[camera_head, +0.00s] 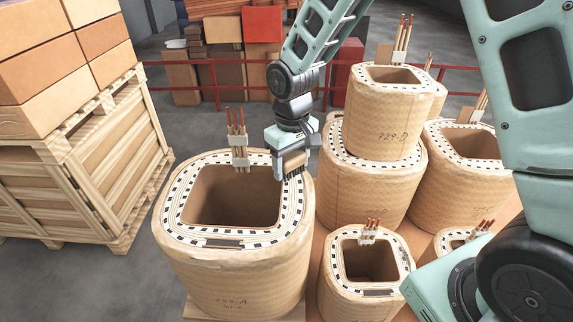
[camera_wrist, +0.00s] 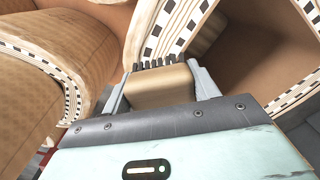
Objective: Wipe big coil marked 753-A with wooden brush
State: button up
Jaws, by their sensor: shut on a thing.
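The big coil (camera_head: 232,270) stands at the front left, tan and wrapped, with a square opening and a black-and-white dashed top rim. Its small front marking looks like 753-A but is hard to read. My gripper (camera_head: 291,165) is over the back right corner of this rim. It is shut on the wooden brush (camera_head: 293,160), whose dark bristles point down at the rim; I cannot tell if they touch it. In the wrist view the brush (camera_wrist: 160,88) sits between both fingers (camera_wrist: 161,86), bristles toward the dashed rim (camera_wrist: 172,25).
A coil marked 729-D (camera_head: 390,115) sits stacked on another coil (camera_head: 365,190) to the right. A smaller coil (camera_head: 345,292) stands at the front. Copper leads (camera_head: 237,138) rise from the big coil's back rim. A wooden crate (camera_head: 110,165) with boxes is at left.

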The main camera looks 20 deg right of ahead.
jog(key=shift+r+p, duration=2.1)
jog(key=shift+r, duration=0.85)
